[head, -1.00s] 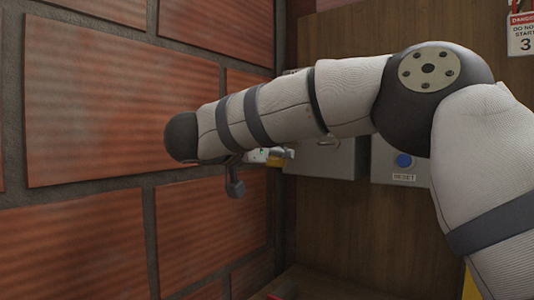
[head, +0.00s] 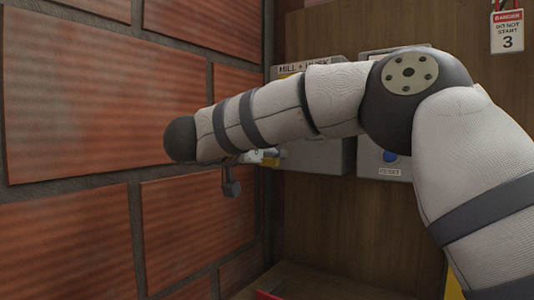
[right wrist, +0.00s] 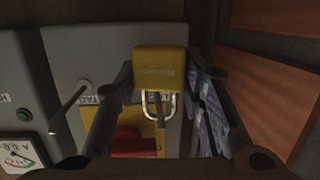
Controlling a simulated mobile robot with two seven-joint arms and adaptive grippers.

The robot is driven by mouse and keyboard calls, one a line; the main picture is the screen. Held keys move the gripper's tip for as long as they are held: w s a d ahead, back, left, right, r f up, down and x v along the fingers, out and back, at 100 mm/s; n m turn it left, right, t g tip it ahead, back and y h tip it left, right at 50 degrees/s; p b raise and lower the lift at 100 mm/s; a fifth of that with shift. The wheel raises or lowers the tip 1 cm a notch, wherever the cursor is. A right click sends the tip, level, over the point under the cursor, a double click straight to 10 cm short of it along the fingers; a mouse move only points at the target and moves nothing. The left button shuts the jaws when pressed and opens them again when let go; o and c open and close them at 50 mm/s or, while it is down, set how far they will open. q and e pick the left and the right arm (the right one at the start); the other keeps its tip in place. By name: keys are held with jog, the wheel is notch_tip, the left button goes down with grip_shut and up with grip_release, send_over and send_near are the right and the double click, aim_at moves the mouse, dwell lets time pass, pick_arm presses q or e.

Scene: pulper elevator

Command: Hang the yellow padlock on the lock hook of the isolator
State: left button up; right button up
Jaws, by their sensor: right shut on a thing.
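The yellow padlock (right wrist: 160,68) is held between the fingers of my right gripper (right wrist: 162,82) in the right wrist view. Its pale metal shackle (right wrist: 174,106) points down the picture, toward the isolator's red handle (right wrist: 132,146) and yellow plate (right wrist: 153,128). A thin upright metal piece shows within the shackle's outline; I cannot tell whether it passes through the loop. In the head view my right forearm hides most of the gripper and the isolator. A small yellow patch (head: 271,161) shows by the wrist; I cannot tell what it belongs to. My left gripper is out of view.
A grey box labelled MILL + HUSK (head: 318,157) is mounted on the wooden panel (head: 330,225). Beside it is a box with a blue RESET button (head: 390,156). A brick wall (head: 80,100) stands close on the left. A grey lever (right wrist: 68,109) sticks out near the gripper.

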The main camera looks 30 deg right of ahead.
jog(key=o, duration=1.3)
